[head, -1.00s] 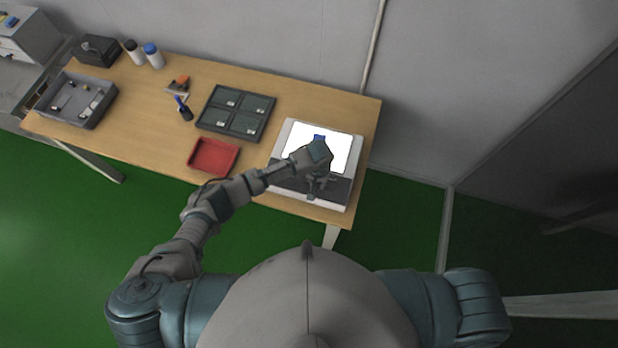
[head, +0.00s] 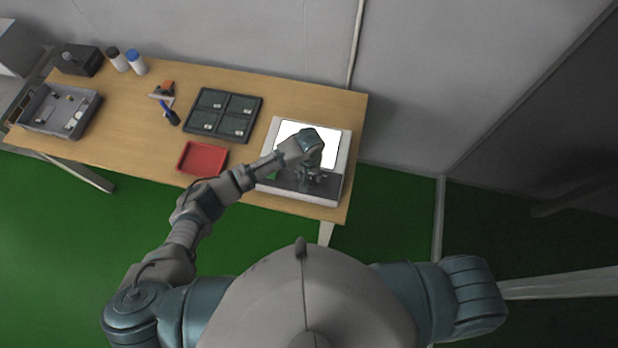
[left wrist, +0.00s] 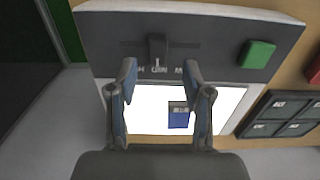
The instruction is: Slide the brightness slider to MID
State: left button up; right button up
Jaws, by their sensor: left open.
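The light box (head: 341,168) stands at the right end of the table, with a bright white screen (head: 332,151) and a dark control panel (head: 331,186). In the left wrist view, a dark slider knob (left wrist: 157,48) sits in a slot on the panel, with small letters beside it that are partly hidden and hard to read. My left gripper (left wrist: 159,78) is open and empty. Its fingertips appear on either side of the knob's line, apart from it in the picture. In the head view my left gripper (head: 312,178) is over the panel. My right gripper is out of view.
A green button (left wrist: 257,54) is on the panel. A blue piece (left wrist: 179,115) lies over the screen. A red tray (head: 202,159), a dark compartment tray (head: 223,116), a blue-handled tool (head: 169,113), bottles (head: 136,63) and a grey bin (head: 62,110) occupy the table leftward.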

aim_at(309, 180)
pick_arm(q)
notch_tip(309, 180, up, 7)
dwell(0.7)
